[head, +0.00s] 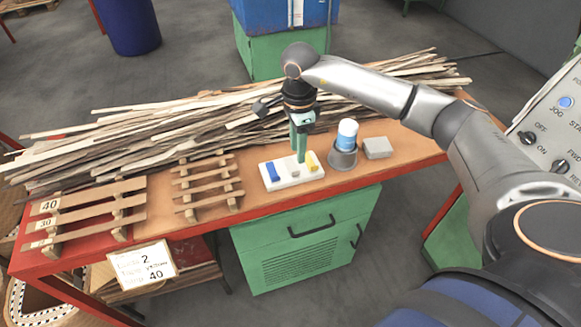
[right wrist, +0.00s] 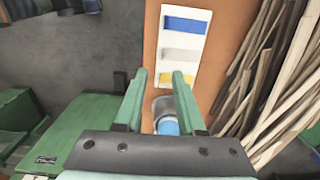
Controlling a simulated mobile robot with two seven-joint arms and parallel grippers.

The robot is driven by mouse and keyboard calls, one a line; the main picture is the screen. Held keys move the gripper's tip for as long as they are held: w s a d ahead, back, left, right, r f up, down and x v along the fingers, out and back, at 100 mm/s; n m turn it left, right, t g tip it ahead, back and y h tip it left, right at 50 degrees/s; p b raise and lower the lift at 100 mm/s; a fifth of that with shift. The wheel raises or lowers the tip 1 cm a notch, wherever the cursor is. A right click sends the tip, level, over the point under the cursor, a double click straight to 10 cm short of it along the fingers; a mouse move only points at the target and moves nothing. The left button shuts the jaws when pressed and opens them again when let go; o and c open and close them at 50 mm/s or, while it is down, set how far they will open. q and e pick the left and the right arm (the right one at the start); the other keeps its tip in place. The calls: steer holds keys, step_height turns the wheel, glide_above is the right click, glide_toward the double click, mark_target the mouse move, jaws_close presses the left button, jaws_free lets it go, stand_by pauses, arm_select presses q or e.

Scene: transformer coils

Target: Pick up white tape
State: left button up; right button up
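A white tray (head: 284,184) on the workbench holds a blue tape (head: 272,172), a pale whitish tape (head: 294,174) in the middle and a yellow tape (head: 312,161). In the right wrist view the blue tape (right wrist: 186,25), the whitish tape (right wrist: 181,55) and the yellow tape (right wrist: 178,79) lie in a row on the tray (right wrist: 199,41). My right gripper (head: 301,158) points down over the tray's back side. My left gripper is not in view.
A grey holder (head: 342,160) with a blue-and-white cylinder (head: 347,133) and a grey block (head: 377,148) stand right of the tray. Wooden racks (head: 207,186) stand left. A long pile of thin wood strips (head: 160,128) lies behind. A paper sign (head: 143,265) hangs at the front edge.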

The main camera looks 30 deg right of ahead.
mark_target(296, 168)
step_height(296, 168, down, 8)
steer(key=shift+w+r+p, duration=0.1)
steer(key=shift+p, duration=0.25)
jaws_close()
stand_by(0.6)
